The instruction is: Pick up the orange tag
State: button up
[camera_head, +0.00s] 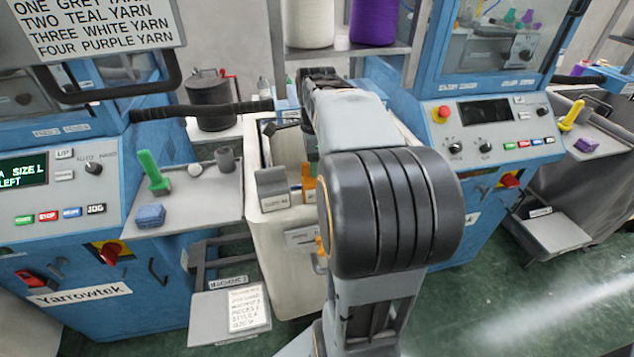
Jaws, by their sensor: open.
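A small orange piece (308,183), which looks like the orange tag, shows in the pale bin between the two blue machines. My arm covers its right side, so its full shape is hidden. My gripper (291,133) is over the back part of the bin, above and beyond the orange piece. Only dark parts of it show past my arm. It is open, apart from the orange piece, and I see nothing held in it.
A grey labelled block (272,188) is at the bin's (282,228) front left. Blue machines flank the bin. Green floor (520,300) is open at front right.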

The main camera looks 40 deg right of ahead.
jog(key=shift+f, duration=0.4)
grip_shut()
jog(key=shift+r, duration=0.1)
